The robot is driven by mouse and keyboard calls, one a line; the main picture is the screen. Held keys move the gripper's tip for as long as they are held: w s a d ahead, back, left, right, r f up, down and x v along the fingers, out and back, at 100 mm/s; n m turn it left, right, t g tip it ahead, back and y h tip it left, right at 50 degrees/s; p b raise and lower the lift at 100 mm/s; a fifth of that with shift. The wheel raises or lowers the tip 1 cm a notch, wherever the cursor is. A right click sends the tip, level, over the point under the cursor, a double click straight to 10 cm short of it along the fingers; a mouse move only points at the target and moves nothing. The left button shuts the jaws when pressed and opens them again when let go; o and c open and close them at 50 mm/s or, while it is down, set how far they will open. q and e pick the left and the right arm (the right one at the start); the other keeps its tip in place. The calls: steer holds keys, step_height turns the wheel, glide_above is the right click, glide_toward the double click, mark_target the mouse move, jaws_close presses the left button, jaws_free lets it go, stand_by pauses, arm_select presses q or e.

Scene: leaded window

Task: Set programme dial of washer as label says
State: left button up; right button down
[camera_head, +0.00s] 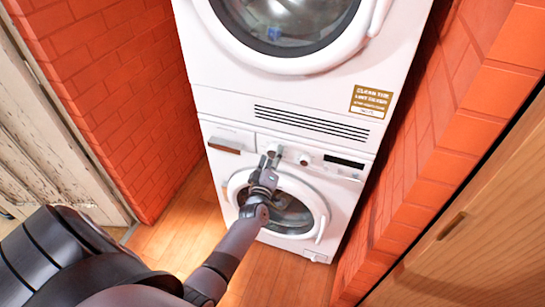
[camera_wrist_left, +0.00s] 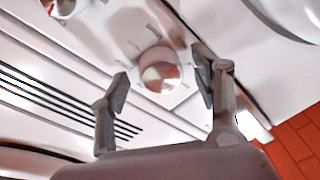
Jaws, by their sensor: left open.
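The washer (camera_head: 225,165) is the lower white machine, with a round glass door and a control panel above it. In the left wrist view a round silver dial (camera_wrist_left: 160,69) with marks around it lies between my open left fingers (camera_wrist_left: 162,84), with visible gaps on both sides. A second silver knob (camera_wrist_left: 62,7) is cut off at the top left. In the head view my left gripper (camera_head: 271,158) is at the panel and partly covers the dial there. Another knob (camera_head: 304,158) shows to its right. My right gripper is out of view.
A dryer-like machine (camera_head: 225,80) stands on the washer. Its gold label (camera_head: 371,100) seems to say to clean the lint filter; the small print is unreadable. Brick walls (camera_head: 110,90) flank the machines closely. A dark display (camera_head: 344,161) sits right of the knobs.

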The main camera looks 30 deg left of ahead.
arm_select(q)
steer(key=v, duration=1.1)
steer(key=shift+s+d, duration=0.15)
steer(key=shift+s, duration=0.2)
steer(key=s+d+f+m+g+h, duration=0.2)
steer(key=s+d+f+m, duration=0.15)
steer(key=f, duration=0.55)
steer(key=s+d+f+m+g+h, duration=0.2)
steer(key=s+d+f+m+g, duration=0.15)
steer(key=f, duration=0.45)
steer(key=s+d+f+m+g+h, duration=0.1)
steer(key=s+d+f+m+h, duration=0.15)
steer(key=s+f, duration=0.45)
steer(key=s+f+m+g, duration=0.4)
steer(key=s+f, duration=0.4)
steer(key=s, duration=0.5)
steer(key=s+f+m+g, duration=0.4)
steer(key=s+f, duration=0.5)
steer(key=s, duration=0.5)
steer(key=shift+s+f+g, duration=0.2)
steer(key=shift+s+g, duration=0.15)
steer(key=shift+g, duration=0.4)
steer(key=shift+w, duration=0.1)
